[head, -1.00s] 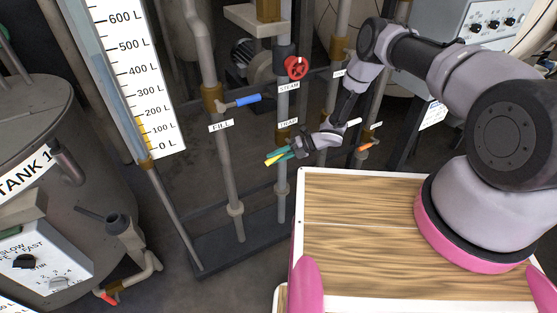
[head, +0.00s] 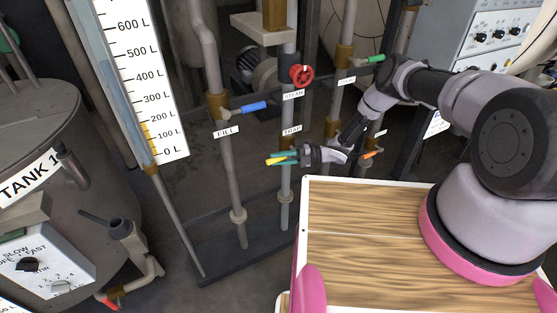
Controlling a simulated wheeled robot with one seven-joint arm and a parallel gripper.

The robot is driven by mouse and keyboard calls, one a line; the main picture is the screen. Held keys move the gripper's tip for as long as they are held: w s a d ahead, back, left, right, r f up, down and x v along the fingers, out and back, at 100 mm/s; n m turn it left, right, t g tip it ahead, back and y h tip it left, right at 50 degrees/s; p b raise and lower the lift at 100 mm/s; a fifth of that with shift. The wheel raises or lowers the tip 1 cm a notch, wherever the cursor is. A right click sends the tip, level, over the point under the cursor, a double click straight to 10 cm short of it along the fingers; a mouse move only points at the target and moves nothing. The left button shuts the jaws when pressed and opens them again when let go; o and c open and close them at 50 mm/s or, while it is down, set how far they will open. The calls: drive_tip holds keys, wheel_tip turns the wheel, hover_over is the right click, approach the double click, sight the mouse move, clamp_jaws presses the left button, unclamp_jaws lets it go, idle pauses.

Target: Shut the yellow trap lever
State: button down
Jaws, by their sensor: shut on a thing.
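The yellow trap lever (head: 273,161) shows only its tip, pointing left, nearly level. It is on the pipe (head: 286,183) below the TRAP label (head: 292,130). My gripper (head: 287,157), with teal fingertips, reaches in from the right and is shut on the lever.
A blue lever (head: 254,106) is on the FILL pipe to the left. A red handwheel (head: 301,75) is above. A green lever (head: 369,59) and an orange lever (head: 372,154) are to the right. A wooden top (head: 365,210) lies in front.

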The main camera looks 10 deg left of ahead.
drive_tip(key=shift+r, duration=0.1)
drive_tip(key=c, duration=0.7)
unclamp_jaws()
drive_tip(key=shift+d, duration=0.15)
drive_tip(key=v, duration=1)
drive_tip(key=shift+d, duration=0.25)
drive_tip(key=shift+w, duration=0.1)
